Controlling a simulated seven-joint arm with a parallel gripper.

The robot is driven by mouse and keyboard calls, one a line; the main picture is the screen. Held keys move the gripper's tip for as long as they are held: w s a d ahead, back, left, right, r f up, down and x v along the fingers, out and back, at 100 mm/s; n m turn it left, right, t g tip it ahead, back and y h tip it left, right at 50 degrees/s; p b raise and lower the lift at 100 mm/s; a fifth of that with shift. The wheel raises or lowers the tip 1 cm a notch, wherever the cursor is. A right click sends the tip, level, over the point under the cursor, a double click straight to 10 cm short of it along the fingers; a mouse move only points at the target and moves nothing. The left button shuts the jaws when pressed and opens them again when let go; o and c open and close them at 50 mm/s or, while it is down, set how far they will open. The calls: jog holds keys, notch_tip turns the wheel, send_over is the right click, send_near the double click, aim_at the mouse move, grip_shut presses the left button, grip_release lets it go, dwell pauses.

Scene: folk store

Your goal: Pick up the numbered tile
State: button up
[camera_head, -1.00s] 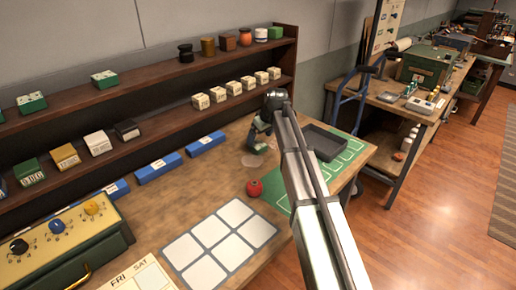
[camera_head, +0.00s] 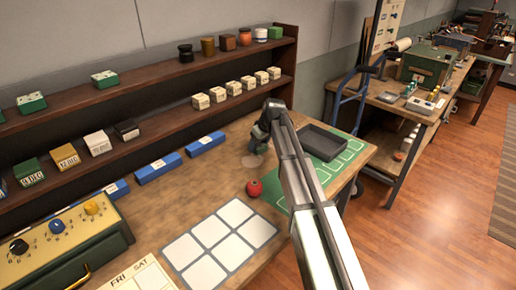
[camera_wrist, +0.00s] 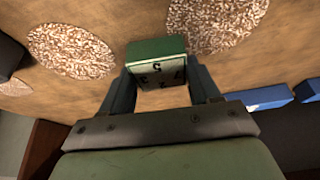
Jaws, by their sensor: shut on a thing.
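In the wrist view the numbered tile (camera_wrist: 157,66) is a small green block with a pale face bearing dark figures. It sits between the two fingertips of my gripper (camera_wrist: 160,82), which are shut on its sides. In the head view my gripper (camera_head: 258,138) is small and dark over the wooden table, between the shelf and the green mat. My arm partly covers that area, and I cannot make out the tile there. I cannot tell whether the tile touches the table.
Round speckled patches (camera_wrist: 70,50) lie near the tile. A dark tray (camera_head: 322,142) rests on the green mat (camera_head: 300,197) at right. A red round object (camera_head: 254,188) and a white-squared panel (camera_head: 208,258) are nearer. Blue blocks (camera_head: 158,168) line the shelf foot.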

jog(key=c, duration=0.6)
jog(key=shift+o, duration=0.2)
jog(key=shift+r, duration=0.15)
